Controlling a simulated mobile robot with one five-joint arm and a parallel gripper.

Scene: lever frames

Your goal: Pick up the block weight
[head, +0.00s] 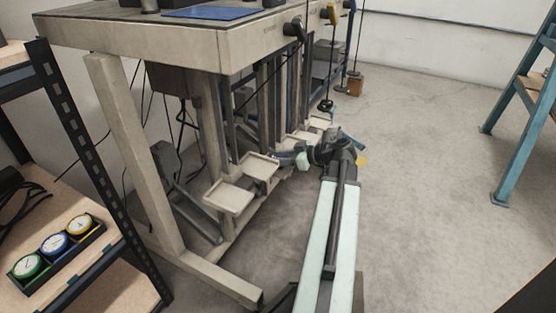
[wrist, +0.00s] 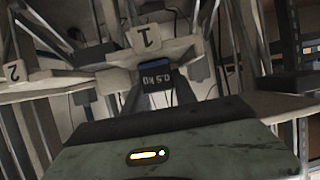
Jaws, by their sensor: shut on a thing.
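My gripper (head: 301,160) is low beside the row of pale pedal-like trays under the bench in the head view, with my arm reaching to it from the lower right. It is shut on a small dark block weight (wrist: 158,78), whose pale markings look upside down in the wrist view. In the head view a small blue-grey shape (head: 284,159) at the gripper's tip seems to be this block. I cannot tell whether the block touches a tray.
Two pale trays (head: 229,197) (head: 261,167) lie left of my gripper. The heavy bench (head: 150,38) stands above them. A brown block (head: 355,84) hangs on a cord behind. A shelf with dials (head: 54,245) is at left. The floor at right is clear up to a blue ladder (head: 520,130).

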